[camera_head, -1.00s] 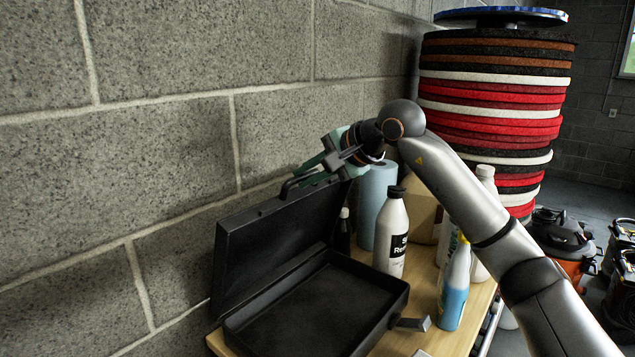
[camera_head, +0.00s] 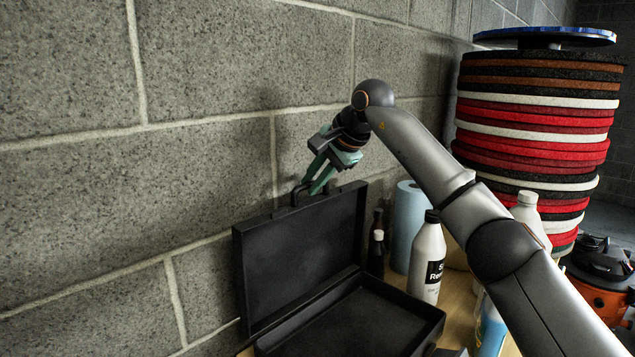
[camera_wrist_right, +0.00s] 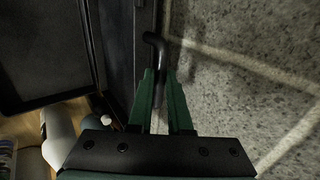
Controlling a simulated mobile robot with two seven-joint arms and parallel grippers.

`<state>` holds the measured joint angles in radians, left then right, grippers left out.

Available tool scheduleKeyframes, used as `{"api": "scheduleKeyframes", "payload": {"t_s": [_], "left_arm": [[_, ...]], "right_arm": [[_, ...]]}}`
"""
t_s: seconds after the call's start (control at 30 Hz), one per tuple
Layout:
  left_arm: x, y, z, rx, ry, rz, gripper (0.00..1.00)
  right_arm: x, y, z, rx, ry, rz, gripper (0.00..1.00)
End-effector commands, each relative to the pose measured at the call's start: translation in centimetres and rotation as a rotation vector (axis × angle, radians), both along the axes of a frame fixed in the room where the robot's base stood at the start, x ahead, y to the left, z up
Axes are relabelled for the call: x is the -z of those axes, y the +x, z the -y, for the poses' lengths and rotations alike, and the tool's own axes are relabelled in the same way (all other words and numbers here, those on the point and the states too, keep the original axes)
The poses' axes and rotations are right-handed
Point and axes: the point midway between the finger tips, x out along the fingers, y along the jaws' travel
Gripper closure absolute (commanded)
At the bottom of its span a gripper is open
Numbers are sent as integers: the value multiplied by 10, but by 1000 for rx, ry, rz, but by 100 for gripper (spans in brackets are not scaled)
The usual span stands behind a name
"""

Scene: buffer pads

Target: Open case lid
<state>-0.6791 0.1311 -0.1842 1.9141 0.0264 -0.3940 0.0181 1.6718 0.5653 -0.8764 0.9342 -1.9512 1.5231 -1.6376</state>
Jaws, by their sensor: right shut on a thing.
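The black case stands open on the wooden table, its lid (camera_head: 305,245) raised about upright near the block wall. Its empty base (camera_head: 350,322) lies flat in front of the lid. My right gripper (camera_head: 316,186) is at the handle (camera_head: 297,194) on the lid's top edge. In the right wrist view the green fingers of my right gripper (camera_wrist_right: 166,95) are closed around one end of the black handle (camera_wrist_right: 155,55). My left gripper is not in view.
A grey block wall (camera_head: 200,150) rises close behind the lid. A white bottle (camera_head: 428,260), a blue roll (camera_head: 406,225) and small dark bottles (camera_head: 376,250) stand right of the case. A tall stack of pads (camera_head: 535,130) stands at the right.

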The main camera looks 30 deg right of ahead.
Motion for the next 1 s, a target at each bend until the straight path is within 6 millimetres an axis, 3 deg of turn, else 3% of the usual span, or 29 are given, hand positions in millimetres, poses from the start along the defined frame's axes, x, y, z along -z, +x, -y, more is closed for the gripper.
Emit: {"api": "scheduleKeyframes", "payload": {"t_s": [0.5,0.53,0.77,1.0], "left_arm": [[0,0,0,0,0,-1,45],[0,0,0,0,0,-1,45],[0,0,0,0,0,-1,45],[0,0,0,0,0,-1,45]], "right_arm": [[-4,2,0,-1,-1,3,100],[-4,2,0,-1,-1,3,81],[-2,2,0,0,-2,-1,55],[-1,2,0,0,-2,-5,54]]}}
